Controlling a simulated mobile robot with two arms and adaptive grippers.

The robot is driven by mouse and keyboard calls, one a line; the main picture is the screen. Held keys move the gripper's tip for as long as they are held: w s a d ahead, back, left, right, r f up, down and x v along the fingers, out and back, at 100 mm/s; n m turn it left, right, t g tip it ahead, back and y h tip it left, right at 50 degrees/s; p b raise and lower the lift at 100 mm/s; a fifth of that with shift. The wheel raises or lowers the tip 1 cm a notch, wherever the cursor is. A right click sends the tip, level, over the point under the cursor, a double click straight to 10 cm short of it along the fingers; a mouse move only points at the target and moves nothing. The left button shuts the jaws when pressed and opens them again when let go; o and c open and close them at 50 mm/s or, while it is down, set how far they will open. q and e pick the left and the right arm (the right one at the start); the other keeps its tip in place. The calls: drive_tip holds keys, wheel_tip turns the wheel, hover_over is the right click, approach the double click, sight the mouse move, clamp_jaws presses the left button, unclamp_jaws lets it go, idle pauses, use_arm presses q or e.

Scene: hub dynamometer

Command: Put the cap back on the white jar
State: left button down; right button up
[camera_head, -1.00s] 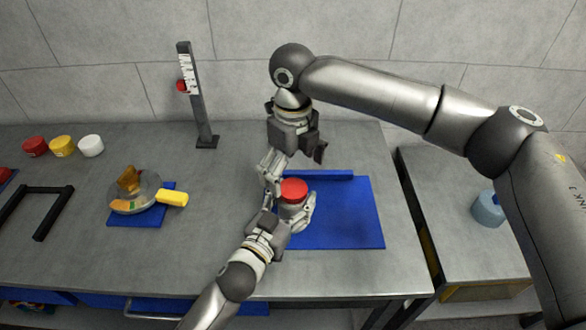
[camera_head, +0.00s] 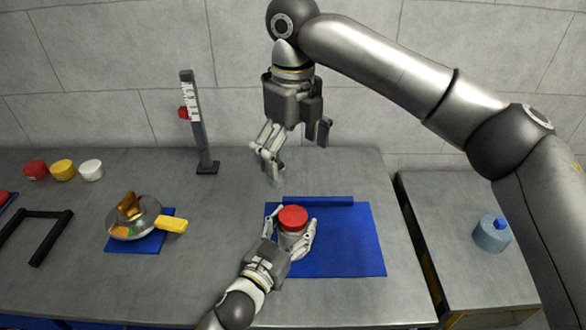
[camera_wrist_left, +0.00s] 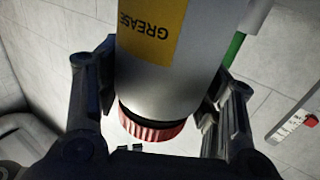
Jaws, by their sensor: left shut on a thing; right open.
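The white jar (camera_head: 292,238) stands upright on the blue mat (camera_head: 350,250). A red cap (camera_head: 293,218) sits on its top. My left gripper (camera_head: 294,231) is shut around the jar's body from the near side, below the cap. In the left wrist view the jar (camera_wrist_left: 165,75) appears upside down, with a yellow GREASE label, between my fingers. Its ribbed red cap (camera_wrist_left: 152,127) has a dark band between it and the body; I cannot tell how tightly it sits. My right gripper (camera_head: 298,156) is open and empty, above and behind the jar, apart from the cap.
A blue bar (camera_head: 318,201) lies along the mat's back edge. A post with a scale (camera_head: 196,125) stands at the back. Left are a round clear container (camera_head: 140,218) with a yellow handle and several small coloured jars. A blue bottle (camera_head: 490,237) stands on the right-hand bench.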

idle(0.3)
use_arm(q)
drive_tip(key=shift+c, duration=1.5)
unclamp_jaws()
drive_tip(key=v, duration=1.2)
